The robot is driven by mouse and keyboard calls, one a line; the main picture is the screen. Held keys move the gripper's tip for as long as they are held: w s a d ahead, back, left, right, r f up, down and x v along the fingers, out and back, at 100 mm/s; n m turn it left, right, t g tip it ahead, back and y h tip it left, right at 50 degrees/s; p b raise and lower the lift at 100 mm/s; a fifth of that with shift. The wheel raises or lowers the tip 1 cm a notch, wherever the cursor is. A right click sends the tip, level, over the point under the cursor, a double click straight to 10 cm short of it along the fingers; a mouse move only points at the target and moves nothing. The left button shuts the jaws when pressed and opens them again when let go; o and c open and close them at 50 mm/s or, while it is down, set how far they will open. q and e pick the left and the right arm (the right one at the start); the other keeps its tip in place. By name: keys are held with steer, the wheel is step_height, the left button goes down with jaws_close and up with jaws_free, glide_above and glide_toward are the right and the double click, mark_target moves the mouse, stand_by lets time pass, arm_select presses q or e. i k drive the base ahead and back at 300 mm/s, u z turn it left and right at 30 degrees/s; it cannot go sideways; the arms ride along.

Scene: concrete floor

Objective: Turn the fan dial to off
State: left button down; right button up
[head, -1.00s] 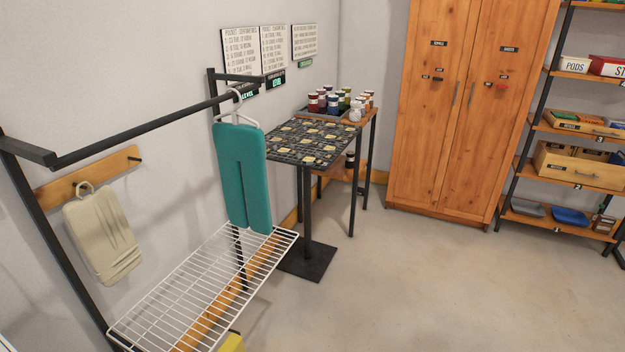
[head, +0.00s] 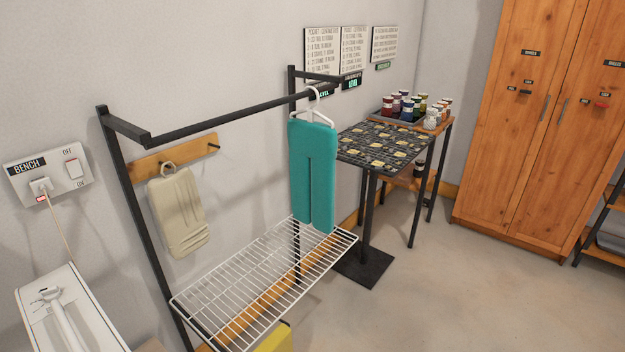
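No fan and no fan dial can be made out in the head view. On the wall at the left is a white switch plate (head: 48,178) labelled BENCH, with OFF above and ON below its rocker and a plug in its socket. A cord runs down from the plug behind a white appliance (head: 75,315) at the lower left, which is cut off by the frame edge. Neither of my grippers is in view.
A black clothes rack (head: 225,118) with a white wire shelf (head: 262,270) stands by the wall; teal trousers (head: 313,175) hang on it. A small patterned table (head: 375,148), a side table with jars and a wooden cabinet (head: 530,130) stand beyond.

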mark_target(49, 294)
steer(key=z, duration=1.05)
steer(key=k, duration=2.2)
steer(key=u, duration=1.25)
